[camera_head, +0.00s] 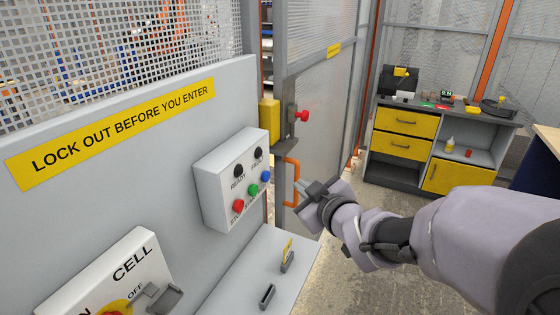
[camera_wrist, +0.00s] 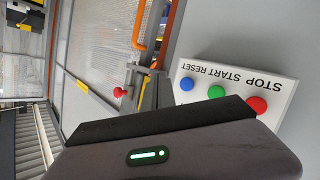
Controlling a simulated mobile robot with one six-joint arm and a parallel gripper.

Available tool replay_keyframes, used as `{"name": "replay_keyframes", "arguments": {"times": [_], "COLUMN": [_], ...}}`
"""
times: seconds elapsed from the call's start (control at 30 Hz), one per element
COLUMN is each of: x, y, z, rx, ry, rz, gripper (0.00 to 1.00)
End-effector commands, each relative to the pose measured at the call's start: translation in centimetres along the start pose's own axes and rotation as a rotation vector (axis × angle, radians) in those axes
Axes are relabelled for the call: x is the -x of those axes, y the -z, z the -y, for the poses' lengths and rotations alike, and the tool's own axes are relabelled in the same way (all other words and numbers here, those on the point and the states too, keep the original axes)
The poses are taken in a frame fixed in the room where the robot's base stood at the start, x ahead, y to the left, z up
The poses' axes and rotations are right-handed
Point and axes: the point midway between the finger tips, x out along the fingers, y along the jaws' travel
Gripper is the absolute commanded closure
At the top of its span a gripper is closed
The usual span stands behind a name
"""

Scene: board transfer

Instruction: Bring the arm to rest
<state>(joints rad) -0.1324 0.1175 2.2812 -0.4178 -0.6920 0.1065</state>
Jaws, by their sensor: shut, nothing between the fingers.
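My gripper (camera_head: 299,189) is at the end of my arm, which reaches in from the right edge of the head view. Its fingers are shut and hold nothing. In the head view it appears just right of the orange door handle (camera_head: 291,182); whether they touch is hard to tell there. In the wrist view the handle (camera_wrist: 138,25) shows at the top, with a gap to the dark gripper housing with a green light. That housing fills the lower part, and the fingertips are not clear there.
A button box (camera_head: 231,180) with red, green and blue buttons is on the grey panel (camera_head: 120,205) to the left. Below it, a ledge (camera_head: 245,270) holds a slot and a small holder with a yellow tag. A workbench (camera_head: 443,125) with yellow drawers stands behind, across open floor.

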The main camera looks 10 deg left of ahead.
Motion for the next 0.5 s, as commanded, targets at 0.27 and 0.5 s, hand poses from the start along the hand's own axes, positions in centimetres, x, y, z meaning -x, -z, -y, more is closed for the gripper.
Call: {"name": "replay_keyframes", "arguments": {"times": [0.27,0.5], "x": [0.0,9.0], "y": [0.0,-3.4], "z": [0.0,-4.8], "rx": [0.000,-0.309], "ry": [0.000,-0.208], "rz": [0.000,0.271], "gripper": [1.00,1.00]}}
